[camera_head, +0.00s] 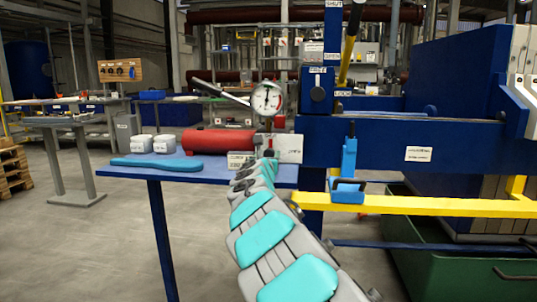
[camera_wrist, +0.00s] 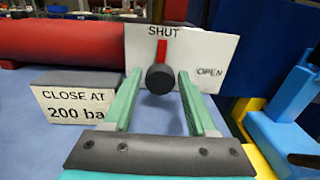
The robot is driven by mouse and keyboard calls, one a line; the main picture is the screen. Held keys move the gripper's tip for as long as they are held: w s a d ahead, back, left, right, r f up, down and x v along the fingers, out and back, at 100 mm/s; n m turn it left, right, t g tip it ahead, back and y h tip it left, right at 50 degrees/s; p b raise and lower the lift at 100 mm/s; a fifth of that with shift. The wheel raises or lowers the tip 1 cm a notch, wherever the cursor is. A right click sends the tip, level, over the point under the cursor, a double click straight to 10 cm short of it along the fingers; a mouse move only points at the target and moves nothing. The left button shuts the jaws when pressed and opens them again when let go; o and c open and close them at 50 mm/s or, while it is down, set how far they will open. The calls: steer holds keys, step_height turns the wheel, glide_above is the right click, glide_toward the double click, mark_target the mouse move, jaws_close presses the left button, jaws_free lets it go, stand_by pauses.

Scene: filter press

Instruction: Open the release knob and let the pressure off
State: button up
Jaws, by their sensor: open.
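The release knob (camera_wrist: 160,79) is round and black, on a white plate (camera_wrist: 207,45) marked SHUT at the top and OPEN at the right. Its red pointer (camera_wrist: 162,50) points straight up at SHUT. My gripper (camera_wrist: 158,74) is open, with one green finger on each side of the knob; I cannot tell whether they touch it. In the head view my arm partly covers the plate (camera_head: 289,149), and the knob is not clear. A round pressure gauge (camera_head: 267,98) stands above the plate; its reading is too small to tell.
A red cylinder (camera_head: 215,141) lies left of the plate on a blue table (camera_head: 197,174). A sign block (camera_wrist: 75,105) reads "CLOSE AT 200 ba", cut off. A lever (camera_head: 220,93) slopes up left. Blue press beams and a light-blue part (camera_head: 348,165) stand at the right.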

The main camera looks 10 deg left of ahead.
steer(key=shift+w, duration=0.25)
jaws_close()
stand_by(0.4)
